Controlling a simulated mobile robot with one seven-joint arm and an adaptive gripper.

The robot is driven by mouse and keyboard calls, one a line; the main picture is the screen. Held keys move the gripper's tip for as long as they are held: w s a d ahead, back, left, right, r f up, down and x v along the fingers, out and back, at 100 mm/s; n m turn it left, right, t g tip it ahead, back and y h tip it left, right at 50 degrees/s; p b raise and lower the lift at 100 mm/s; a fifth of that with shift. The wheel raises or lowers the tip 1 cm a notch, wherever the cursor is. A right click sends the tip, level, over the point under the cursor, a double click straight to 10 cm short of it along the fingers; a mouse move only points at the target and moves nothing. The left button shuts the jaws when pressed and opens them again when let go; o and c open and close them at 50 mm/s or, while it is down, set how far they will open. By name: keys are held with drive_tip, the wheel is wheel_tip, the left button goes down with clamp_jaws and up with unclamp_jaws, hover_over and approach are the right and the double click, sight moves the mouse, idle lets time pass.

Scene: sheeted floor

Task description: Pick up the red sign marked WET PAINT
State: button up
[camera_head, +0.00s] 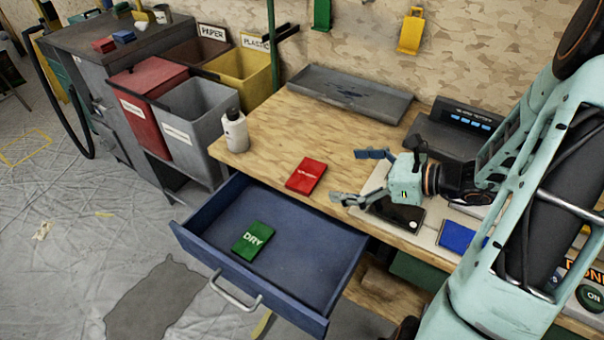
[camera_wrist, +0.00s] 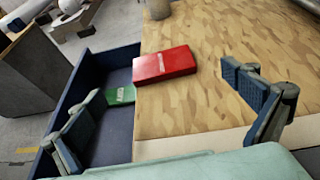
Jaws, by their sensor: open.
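The red sign (camera_head: 306,175) lies flat on the wooden tabletop near its front edge, just behind the open drawer. Its white lettering is too small to read in either view. It also shows in the wrist view (camera_wrist: 164,64), ahead of my gripper and between the lines of its two fingers. My gripper (camera_head: 358,176) is open and empty to the right of the red sign, apart from it. In the wrist view its fingers (camera_wrist: 165,110) are spread wide with nothing between the pads.
An open blue drawer (camera_head: 190,236) below the tabletop holds a green DRY sign (camera_head: 253,240). A white bottle (camera_head: 235,131) stands at the table's left corner. A grey tray (camera_head: 300,82) lies at the back. A dark phone-like device (camera_head: 396,214) and a blue block (camera_head: 458,236) are near my gripper.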

sight(306, 174)
drive_tip(key=x, duration=0.4)
drive_tip(key=shift+s+f, duration=0.1)
drive_tip(key=x, duration=0.2)
drive_tip(key=b+x, duration=0.1)
drive_tip(key=x, duration=0.2)
drive_tip(key=shift+f, duration=0.5)
drive_tip(key=c, duration=1.1)
drive_tip(key=shift+r, duration=0.1)
drive_tip(key=shift+c, duration=0.2)
